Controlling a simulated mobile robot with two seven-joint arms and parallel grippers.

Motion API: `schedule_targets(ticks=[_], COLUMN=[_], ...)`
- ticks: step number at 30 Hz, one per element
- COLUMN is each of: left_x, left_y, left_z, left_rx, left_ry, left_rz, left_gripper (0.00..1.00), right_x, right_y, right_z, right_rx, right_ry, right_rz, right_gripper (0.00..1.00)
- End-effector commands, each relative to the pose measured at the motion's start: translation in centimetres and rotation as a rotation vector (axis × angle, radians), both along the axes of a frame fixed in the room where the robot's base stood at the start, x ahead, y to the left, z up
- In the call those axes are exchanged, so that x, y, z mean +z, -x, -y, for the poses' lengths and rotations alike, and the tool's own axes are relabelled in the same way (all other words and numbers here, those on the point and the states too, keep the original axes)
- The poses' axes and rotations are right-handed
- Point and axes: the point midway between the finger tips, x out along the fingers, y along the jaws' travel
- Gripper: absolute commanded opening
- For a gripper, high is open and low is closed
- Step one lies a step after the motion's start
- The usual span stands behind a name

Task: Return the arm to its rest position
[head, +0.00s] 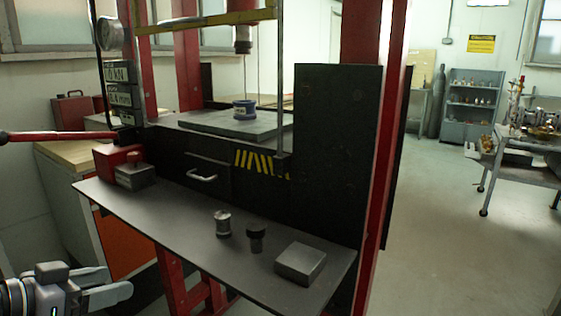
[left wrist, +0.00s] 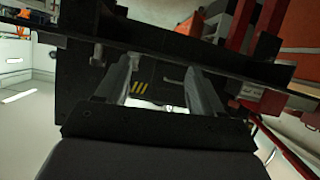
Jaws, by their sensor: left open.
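My left gripper (head: 108,284) shows at the lower left of the head view. Its two fingers are apart, with nothing between them. It is in front of the grey shelf (head: 160,215) of the red press and apart from it. In the left wrist view the two fingers of my left gripper (left wrist: 158,85) reach up towards the dark press, which looks tilted there. My right gripper is in neither view.
The shelf holds a metal cylinder (head: 223,223), a dark plug-like part (head: 256,238) and a grey block (head: 300,263). A red lever (head: 50,136) sticks out left. Floor at the right (head: 450,250) is clear.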

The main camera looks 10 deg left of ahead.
Motion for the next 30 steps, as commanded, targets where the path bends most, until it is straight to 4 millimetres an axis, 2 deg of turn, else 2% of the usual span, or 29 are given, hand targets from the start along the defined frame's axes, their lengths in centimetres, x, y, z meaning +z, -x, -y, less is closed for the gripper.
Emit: schedule_targets(ticks=[1, 4, 8, 9, 12, 15, 18, 22, 24, 30], left_x=[-2.8, -8.5, -15.5, -17.6, -21.8, -24.7, -26.4, -27.3, -27.5, -27.5], left_y=[-0.4, -0.4, 1.2, 2.0, 4.4, 6.7, 8.7, 10.1, 10.4, 10.4], left_z=[-0.1, 0.1, 2.1, 3.1, 6.2, 9.8, 13.0, 15.5, 16.0, 16.0], left_rx=[0.05, 0.136, 0.203, 0.212, 0.214, 0.19, 0.157, 0.125, 0.119, 0.119], left_ry=[0.021, 0.022, -0.006, -0.021, -0.055, -0.086, -0.107, -0.122, -0.125, -0.125], left_rz=[-0.036, -0.088, -0.145, -0.162, -0.188, -0.199, -0.197, -0.189, -0.184, -0.184], left_gripper=[0.67, 0.67, 0.67, 0.67, 0.67, 0.67, 0.67, 0.67, 0.67, 0.67], right_x=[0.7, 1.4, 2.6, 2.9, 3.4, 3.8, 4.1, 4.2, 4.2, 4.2], right_y=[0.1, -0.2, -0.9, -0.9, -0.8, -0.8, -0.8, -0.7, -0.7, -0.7], right_z=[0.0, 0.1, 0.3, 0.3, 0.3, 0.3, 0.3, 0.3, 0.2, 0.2], right_rx=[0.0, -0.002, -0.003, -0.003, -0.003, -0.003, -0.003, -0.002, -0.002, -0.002], right_ry=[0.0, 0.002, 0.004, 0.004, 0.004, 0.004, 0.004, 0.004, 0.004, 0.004], right_rz=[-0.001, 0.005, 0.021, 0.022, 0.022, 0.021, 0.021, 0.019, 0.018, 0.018], right_gripper=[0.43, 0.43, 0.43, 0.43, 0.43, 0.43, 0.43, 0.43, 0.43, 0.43])
